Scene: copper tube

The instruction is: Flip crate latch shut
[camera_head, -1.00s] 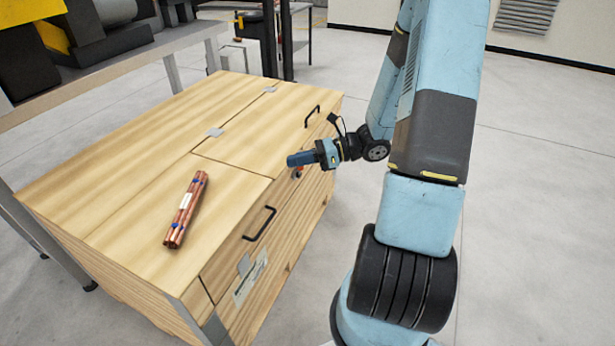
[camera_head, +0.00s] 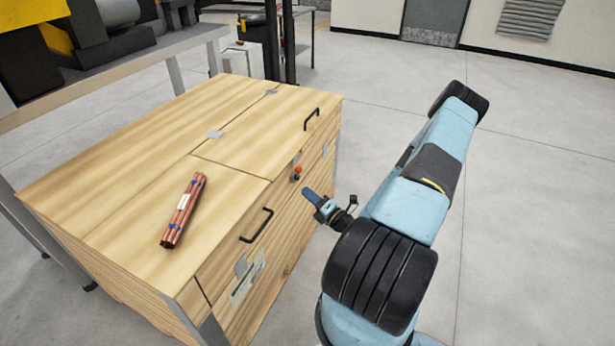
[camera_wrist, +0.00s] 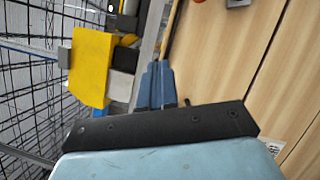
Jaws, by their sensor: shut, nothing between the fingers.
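The wooden crate (camera_head: 110,185) stands at the left in the head view, with its hinged lid (camera_head: 255,140) lying flat and shut. A small latch (camera_head: 297,173) with a red part sits on the crate's front face, just below the lid's edge. Whether it is flipped over is too small to tell. My gripper (camera_head: 308,192) is shut and empty, in front of the crate face, a little below and right of the latch and apparently apart from it. In the wrist view the closed blue fingers (camera_wrist: 155,85) show beside the crate's wood (camera_wrist: 210,60); the latch is not clearly seen there.
A bundle of copper tubes (camera_head: 184,210) lies on the crate top at the near left. Black handles (camera_head: 257,225) and (camera_head: 312,119) are on the crate. A grey bench (camera_head: 130,70) stands behind left. The floor at right is open.

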